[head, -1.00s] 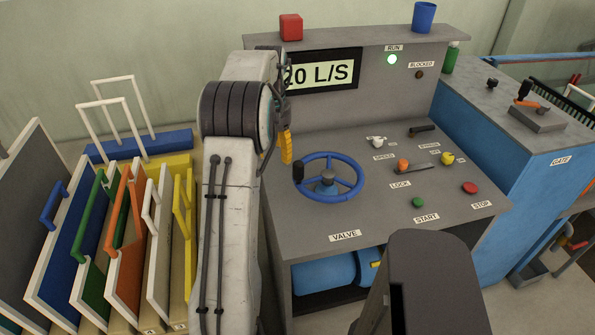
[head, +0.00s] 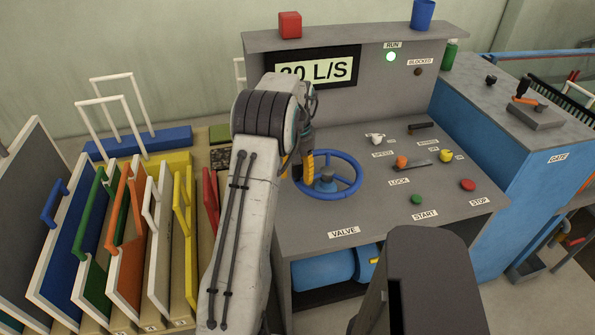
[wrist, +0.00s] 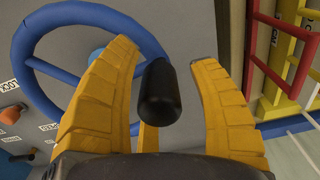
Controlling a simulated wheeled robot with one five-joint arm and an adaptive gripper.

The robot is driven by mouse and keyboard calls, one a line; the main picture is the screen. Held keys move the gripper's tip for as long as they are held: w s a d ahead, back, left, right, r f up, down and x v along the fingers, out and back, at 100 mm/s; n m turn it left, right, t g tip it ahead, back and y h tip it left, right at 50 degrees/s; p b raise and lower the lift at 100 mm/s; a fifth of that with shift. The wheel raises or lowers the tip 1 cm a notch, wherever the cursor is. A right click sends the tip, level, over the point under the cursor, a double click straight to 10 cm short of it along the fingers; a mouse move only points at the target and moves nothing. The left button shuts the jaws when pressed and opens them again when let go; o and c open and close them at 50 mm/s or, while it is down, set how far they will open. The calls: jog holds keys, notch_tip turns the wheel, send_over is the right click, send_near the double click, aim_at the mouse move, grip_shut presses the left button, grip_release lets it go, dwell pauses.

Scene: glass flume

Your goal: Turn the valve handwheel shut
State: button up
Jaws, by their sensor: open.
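The blue valve handwheel (head: 345,190) lies on the grey console above the VALVE label (head: 344,232). In the wrist view the wheel's blue rim (wrist: 30,92) fills the upper left. Its black knob (wrist: 158,92) stands between the yellow fingers of my gripper (wrist: 168,75), with gaps visible on both sides. My gripper (head: 296,172) is open at the left side of the wheel in the head view. There my arm and fingers hide the knob and part of the left rim.
The display (head: 318,68) is partly covered by my arm and reads about 20 L/S. The green RUN lamp (head: 391,57) is lit. Switches and buttons, including red STOP (head: 467,185), sit right of the wheel. Coloured framed panels (head: 130,220) stand close on the left.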

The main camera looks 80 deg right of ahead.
jog(key=shift+o, duration=0.2)
jog(key=shift+f, duration=0.1)
grip_shut()
dwell(0.4)
